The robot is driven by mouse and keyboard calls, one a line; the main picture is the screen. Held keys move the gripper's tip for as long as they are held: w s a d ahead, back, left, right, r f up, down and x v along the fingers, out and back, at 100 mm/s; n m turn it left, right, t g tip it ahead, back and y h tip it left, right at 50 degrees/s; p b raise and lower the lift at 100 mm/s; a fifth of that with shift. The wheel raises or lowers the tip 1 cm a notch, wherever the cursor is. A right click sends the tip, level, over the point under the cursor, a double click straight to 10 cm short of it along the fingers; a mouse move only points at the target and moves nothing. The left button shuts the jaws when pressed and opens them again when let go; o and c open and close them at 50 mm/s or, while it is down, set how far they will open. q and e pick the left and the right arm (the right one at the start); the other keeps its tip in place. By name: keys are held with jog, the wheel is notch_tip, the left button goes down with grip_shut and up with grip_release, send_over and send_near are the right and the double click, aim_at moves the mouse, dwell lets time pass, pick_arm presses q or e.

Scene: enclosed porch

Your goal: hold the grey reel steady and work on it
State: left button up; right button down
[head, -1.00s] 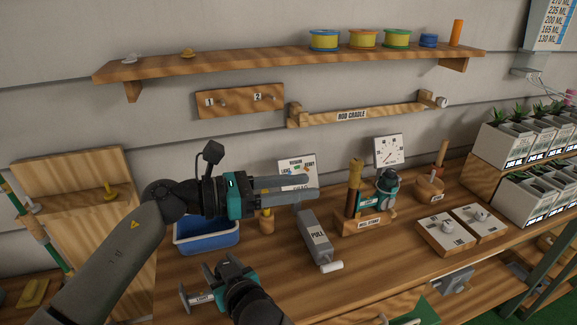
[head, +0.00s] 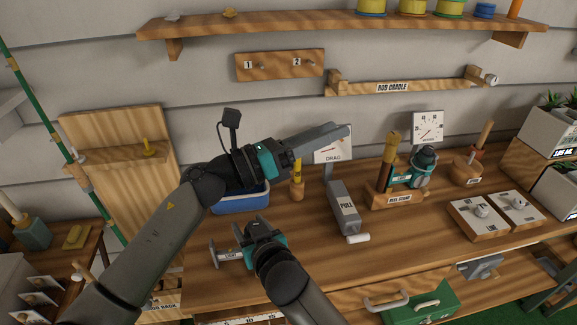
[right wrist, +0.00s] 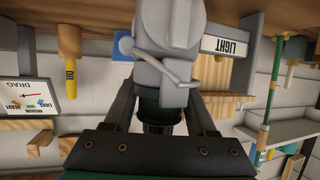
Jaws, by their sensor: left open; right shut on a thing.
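My right gripper (head: 256,231) is low over the front left of the bench in the head view. In the right wrist view it (right wrist: 160,95) is shut on the dark lower part of the grey reel (right wrist: 172,35), which has a bent crank handle. In the head view my gripper mostly hides this reel. Beside it is a small grey piece labelled LIGHT (head: 226,254), also seen in the right wrist view (right wrist: 229,47). My left gripper (head: 338,133) is open and empty, raised in front of the DRAG dial card (head: 333,157), apart from the reel.
A blue bin (head: 240,201) stands behind my right gripper. The grey PULL gauge (head: 345,208) lies to its right. Further right are the reel stand (head: 396,199) with a teal reel (head: 424,160) and two wooden knob blocks (head: 480,221). A green toolbox (head: 425,305) is below the bench edge.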

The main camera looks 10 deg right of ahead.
pick_arm(q)
jog(key=m+g, duration=0.2)
jog(key=m+g+y, duration=0.3)
jog(key=m+y, duration=0.5)
jog(key=y, duration=0.8)
send_near(253, 224)
jog(key=x, duration=0.8)
jog(key=shift+f, duration=0.1)
jog(key=shift+c, duration=0.2)
grip_shut()
